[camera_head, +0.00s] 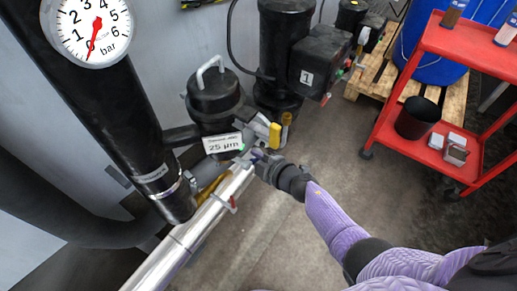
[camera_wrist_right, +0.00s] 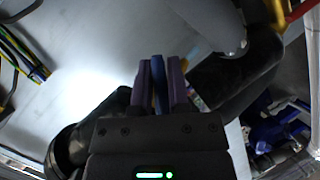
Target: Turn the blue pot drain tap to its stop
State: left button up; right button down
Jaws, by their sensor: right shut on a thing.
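The black filter pot (camera_head: 213,100) with a grey bail handle and a "25 µm" label stands left of centre in the head view. My right gripper (camera_head: 257,156) is below and right of the label, close to the pipework under the pot. In the right wrist view its two purple fingers (camera_wrist_right: 160,82) are shut on a narrow blue tap handle (camera_wrist_right: 158,84) that stands between them. In the head view the blue tap is mostly hidden by the gripper, so its angle is hard to tell. My left gripper is in neither view.
A yellow handle (camera_head: 275,134) is just above my right gripper. A shiny pipe (camera_head: 190,240) with a small red lever (camera_head: 233,203) runs to the lower left. A black column with a pressure gauge (camera_head: 92,30) is at left. A red trolley (camera_head: 455,110) stands right. Floor between is clear.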

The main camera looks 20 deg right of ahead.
jog(key=shift+s+a+f+m+g+y+p, duration=0.3)
jog(key=shift+f+m+g+y, duration=0.25)
jog(key=shift+m, duration=0.35)
jog(key=shift+s+a+f+m+g+y+b, duration=0.15)
jog(key=shift+s+a+m+g+y, duration=0.3)
jog(key=shift+m, duration=0.45)
jog(key=shift+s+a+f+m+g+y+b, duration=0.1)
jog(key=shift+s+a+f+m+g+y, duration=0.2)
jog(key=shift+a+m+g+y, duration=0.35)
jog(key=shift+s+a+f+m+g+y+b, duration=0.1)
jog(key=shift+s+a+f+m+g+y, duration=0.2)
jog(key=shift+m+y, duration=0.6)
jog(key=shift+a+r+m, duration=0.1)
jog(key=shift+a+m, duration=0.05)
jog(key=shift+m, duration=0.2)
jog(key=c, duration=0.6)
grip_release()
jog(key=shift+s, duration=0.1)
